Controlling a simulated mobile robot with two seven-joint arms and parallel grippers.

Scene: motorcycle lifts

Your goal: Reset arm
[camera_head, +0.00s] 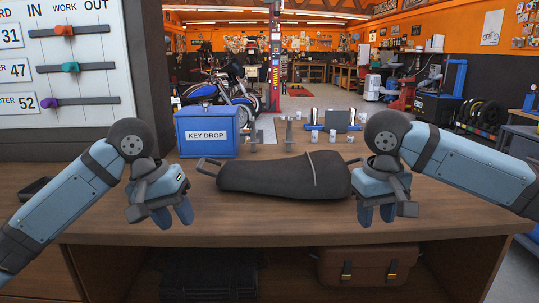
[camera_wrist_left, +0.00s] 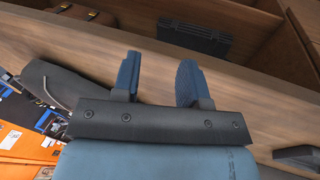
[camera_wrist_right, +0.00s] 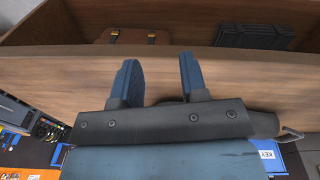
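My left gripper (camera_head: 174,215) hangs above the left part of the wooden counter (camera_head: 270,220), to the left of a dark rolled bag. Its two blue fingers stand apart with nothing between them in the left wrist view (camera_wrist_left: 156,82). My right gripper (camera_head: 376,214) hangs above the counter at the right end of the bag. Its fingers are also apart and empty in the right wrist view (camera_wrist_right: 158,78). Both grippers point downward near the counter's front edge. Neither visibly holds anything.
Small metal parts (camera_head: 289,132) stand at the back. A brown case (camera_head: 367,265) and black case (camera_head: 208,276) sit on the shelf below.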

